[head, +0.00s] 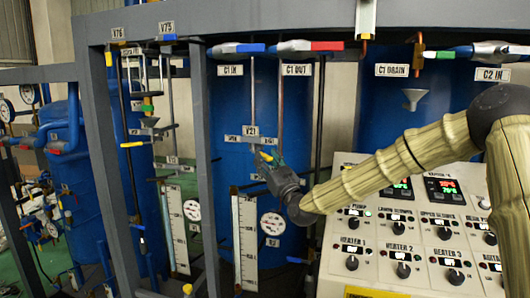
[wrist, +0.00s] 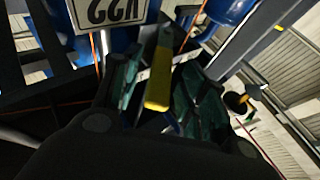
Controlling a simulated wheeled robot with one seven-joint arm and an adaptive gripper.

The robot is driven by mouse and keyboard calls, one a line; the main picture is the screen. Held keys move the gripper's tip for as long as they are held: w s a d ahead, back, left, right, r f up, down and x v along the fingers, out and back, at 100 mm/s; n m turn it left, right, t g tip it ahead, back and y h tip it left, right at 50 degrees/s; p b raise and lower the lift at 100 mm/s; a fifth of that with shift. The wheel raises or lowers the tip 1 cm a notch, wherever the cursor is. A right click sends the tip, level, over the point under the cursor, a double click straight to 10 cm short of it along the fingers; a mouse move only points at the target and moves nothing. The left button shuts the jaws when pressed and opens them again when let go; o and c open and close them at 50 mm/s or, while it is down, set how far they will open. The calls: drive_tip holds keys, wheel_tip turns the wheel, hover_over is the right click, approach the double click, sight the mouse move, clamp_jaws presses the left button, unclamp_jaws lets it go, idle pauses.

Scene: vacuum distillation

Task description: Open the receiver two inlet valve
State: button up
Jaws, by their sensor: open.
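My gripper (head: 268,162) is in front of the rig, left of the control panel, near a small white tag (head: 250,131). In the wrist view, my gripper's (wrist: 165,95) fingers are open with a yellow valve handle (wrist: 159,80) between them. I see a gap on the handle's right; contact with the left finger cannot be told. An upside-down label that seems to read V22 (wrist: 108,10) is above and left of the handle. In the head view, the yellow handle (head: 266,156) shows only as a small tip at the fingers. The valve body is mostly hidden.
A control panel (head: 410,230) with knobs and displays stands at the right. Blue tanks (head: 225,100) stand behind grey frame posts (head: 202,150). A white scale (head: 245,245) and a round gauge (head: 272,224) are below my gripper. Red and blue handles (head: 312,46) sit above.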

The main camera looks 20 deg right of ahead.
drive_tip(key=shift+p+x, duration=0.3)
drive_tip(key=shift+x, duration=0.7)
clamp_jaws()
